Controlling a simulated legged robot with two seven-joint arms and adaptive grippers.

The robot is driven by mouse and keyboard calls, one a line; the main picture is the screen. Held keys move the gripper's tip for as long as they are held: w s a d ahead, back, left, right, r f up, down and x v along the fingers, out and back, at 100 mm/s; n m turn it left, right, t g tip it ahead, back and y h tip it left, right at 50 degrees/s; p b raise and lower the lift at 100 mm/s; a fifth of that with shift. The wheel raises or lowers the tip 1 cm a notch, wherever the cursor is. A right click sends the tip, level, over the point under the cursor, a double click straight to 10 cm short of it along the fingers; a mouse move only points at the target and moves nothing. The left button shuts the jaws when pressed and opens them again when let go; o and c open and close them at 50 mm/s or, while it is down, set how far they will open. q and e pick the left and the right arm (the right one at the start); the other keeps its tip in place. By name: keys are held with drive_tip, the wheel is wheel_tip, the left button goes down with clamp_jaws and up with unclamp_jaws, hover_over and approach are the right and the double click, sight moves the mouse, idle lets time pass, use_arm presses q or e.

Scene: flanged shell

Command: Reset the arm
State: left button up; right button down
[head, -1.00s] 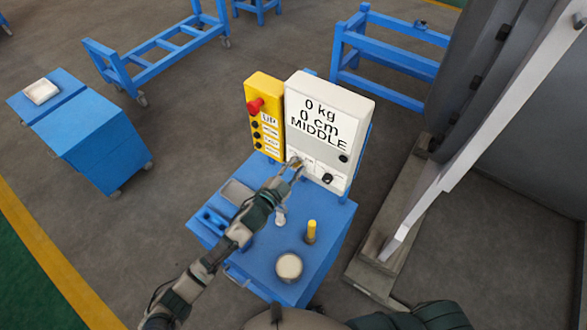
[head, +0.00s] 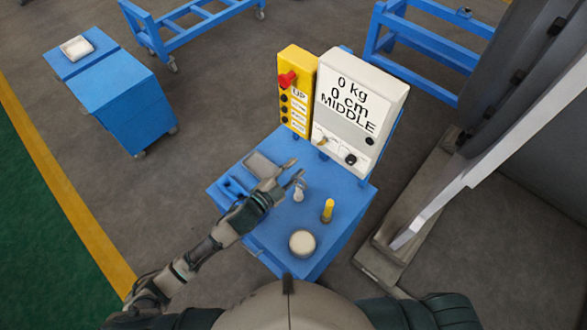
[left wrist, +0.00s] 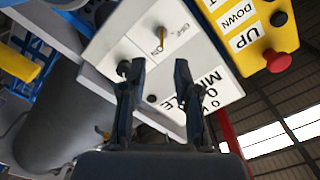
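My left arm comes in from the left in the head view. Its gripper (head: 292,176) is over the blue table's top, in front of the white display panel (head: 357,98). The two fingers are spread with nothing between them. The panel reads 0 kg, 0 cm, MIDDLE and has a small switch and knobs along its lower part. In the left wrist view the open fingers (left wrist: 155,85) point toward the panel, apart from it, with the metal switch lever (left wrist: 161,36) beyond them. My right gripper is not in view.
A yellow button box (head: 296,92) with a red knob stands beside the panel. The blue table (head: 268,228) holds a yellow-topped peg (head: 327,210), a round pale disc (head: 302,242) and a grey tray. A large grey shell with a white beam (head: 490,150) stands at right.

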use_arm(q)
drive_tip(key=shift+d, duration=0.15)
drive_tip(key=s+a+f+n+g+y, duration=0.1)
drive_tip(key=s+a+f+n+y, duration=0.35)
drive_tip(key=a+f+n, duration=0.2)
drive_tip(key=s+a+f+n+g+y, duration=0.1)
drive_tip(key=s+a+f+n+y, duration=0.2)
drive_tip(key=a+f+n+y, duration=0.3)
drive_tip(key=s+a+f+n+g+y, duration=0.1)
drive_tip(key=s+a+f+n+g, duration=0.2)
drive_tip(key=s+a, duration=0.4)
drive_tip(key=s+a+f+n+g+y, duration=0.15)
drive_tip(key=s+a+g, duration=0.3)
drive_tip(key=s, duration=0.45)
wheel_tip(320, 180, down, 30)
drive_tip(key=s+m+b, duration=0.1)
drive_tip(key=s+b, duration=0.2)
drive_tip(key=s+a+f+g+b, duration=0.1)
drive_tip(key=s+f, duration=0.7)
drive_tip(key=f, duration=0.1)
drive_tip(key=s+a+f+g, duration=0.1)
drive_tip(key=s+a+f, duration=0.1)
drive_tip(key=s+f, duration=0.6)
drive_tip(key=shift+s+a+f+b, duration=0.25)
drive_tip(key=shift+s+f+b, duration=0.1)
drive_tip(key=shift+s, duration=0.25)
